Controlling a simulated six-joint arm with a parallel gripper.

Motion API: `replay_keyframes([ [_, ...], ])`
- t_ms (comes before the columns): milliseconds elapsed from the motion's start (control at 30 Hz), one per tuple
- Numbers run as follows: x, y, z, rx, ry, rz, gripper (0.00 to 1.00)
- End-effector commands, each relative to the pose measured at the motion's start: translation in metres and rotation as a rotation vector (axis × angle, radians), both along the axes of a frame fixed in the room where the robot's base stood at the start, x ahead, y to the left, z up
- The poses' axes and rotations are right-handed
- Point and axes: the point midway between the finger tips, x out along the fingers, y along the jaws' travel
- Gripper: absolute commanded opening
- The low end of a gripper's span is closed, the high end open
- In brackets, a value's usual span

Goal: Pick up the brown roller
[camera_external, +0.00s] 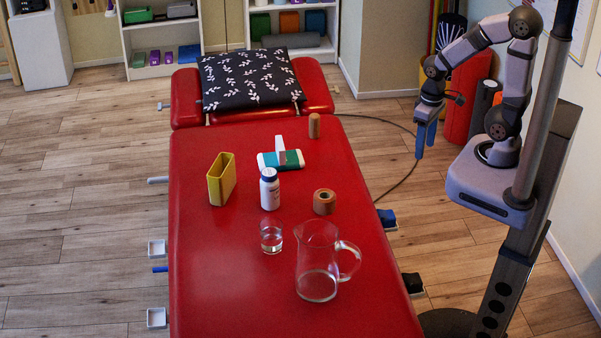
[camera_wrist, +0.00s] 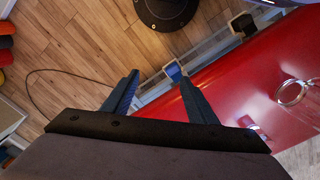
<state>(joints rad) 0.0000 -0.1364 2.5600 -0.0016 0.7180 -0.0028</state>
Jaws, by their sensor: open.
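A small brown cylinder (camera_external: 314,126) stands upright on the red treatment table (camera_external: 225,290), near its far right side, just in front of the cushion. A brown ring-shaped roll (camera_external: 324,202) with a hole in its middle lies closer, right of the white bottle. I cannot tell for certain which is the brown roller; the plain cylinder fits better. My gripper (camera_external: 425,140) hangs over the floor, right of the table and apart from both. In the wrist view its blue fingers (camera_wrist: 160,90) are spread and empty; neither brown thing shows clearly there.
The table's near left is clear.

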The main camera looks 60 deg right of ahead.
Motion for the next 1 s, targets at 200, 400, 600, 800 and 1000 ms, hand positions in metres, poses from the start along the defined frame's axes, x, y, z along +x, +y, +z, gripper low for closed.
replay_keyframes([
  [200,0.003,-0.004,-0.007,-0.019,0.008,0.036,0.53],
  [400,0.022,-0.03,-0.041,-0.148,0.061,0.269,0.53],
  [600,0.078,-0.079,-0.088,-0.414,0.171,0.692,0.53],
  [800,0.168,-0.117,-0.119,-0.751,0.312,1.119,0.53],
  [1000,0.272,-0.117,-0.137,-1.136,0.471,1.467,0.53],
])
